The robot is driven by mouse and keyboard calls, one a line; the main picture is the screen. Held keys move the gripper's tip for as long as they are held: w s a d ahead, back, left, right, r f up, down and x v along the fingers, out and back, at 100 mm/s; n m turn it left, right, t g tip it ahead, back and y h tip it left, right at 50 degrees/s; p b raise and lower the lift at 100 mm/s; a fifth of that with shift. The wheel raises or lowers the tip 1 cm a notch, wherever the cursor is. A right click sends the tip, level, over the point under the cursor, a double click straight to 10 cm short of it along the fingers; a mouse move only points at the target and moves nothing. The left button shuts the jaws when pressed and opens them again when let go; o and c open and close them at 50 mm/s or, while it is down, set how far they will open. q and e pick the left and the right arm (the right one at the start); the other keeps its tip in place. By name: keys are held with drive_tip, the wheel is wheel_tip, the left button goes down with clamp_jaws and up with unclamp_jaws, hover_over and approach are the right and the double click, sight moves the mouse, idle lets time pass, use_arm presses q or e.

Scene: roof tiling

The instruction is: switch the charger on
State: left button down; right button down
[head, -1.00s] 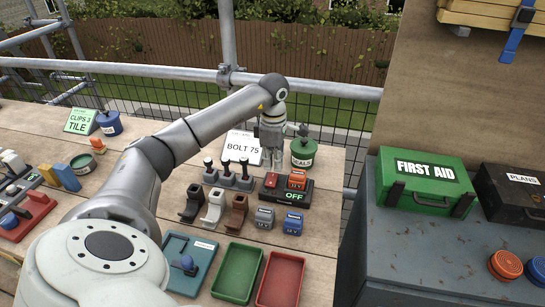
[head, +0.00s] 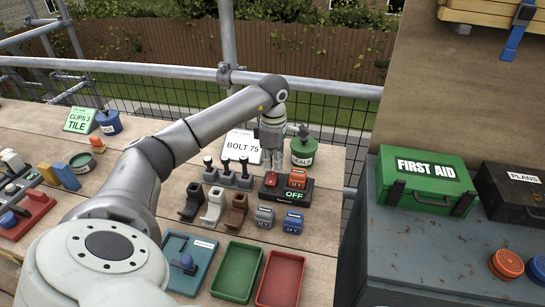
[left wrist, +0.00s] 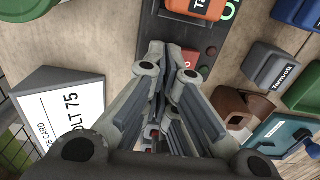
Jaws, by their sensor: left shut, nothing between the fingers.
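The charger (head: 307,188) is a black block on the plank bench, with a red button (head: 271,179) at its left and an orange battery (head: 296,179) seated in it. Its green display reads OFF (head: 293,194). My left gripper (head: 273,164) is shut and empty, pointing down just above and behind the button. In the left wrist view, the fingers (left wrist: 170,72) are close beside the red button (left wrist: 204,72); I cannot tell whether they touch it. The charger also shows there (left wrist: 223,42), its display cut off by the frame edge. My right gripper is not in view.
A BOLT 75 card (head: 242,148) and a green SEALS tub (head: 303,152) stand close to the gripper. A FIRST AID box (head: 428,180) stands at right.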

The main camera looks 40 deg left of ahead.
sight(273, 173)
use_arm(q)
drive_tip(key=shift+f+b, duration=0.5)
drive_tip(key=shift+f, duration=0.4)
drive_tip(key=shift+r, duration=0.1)
drive_tip(key=shift+r+p, duration=2.75)
drive_tip(key=shift+r, duration=0.7)
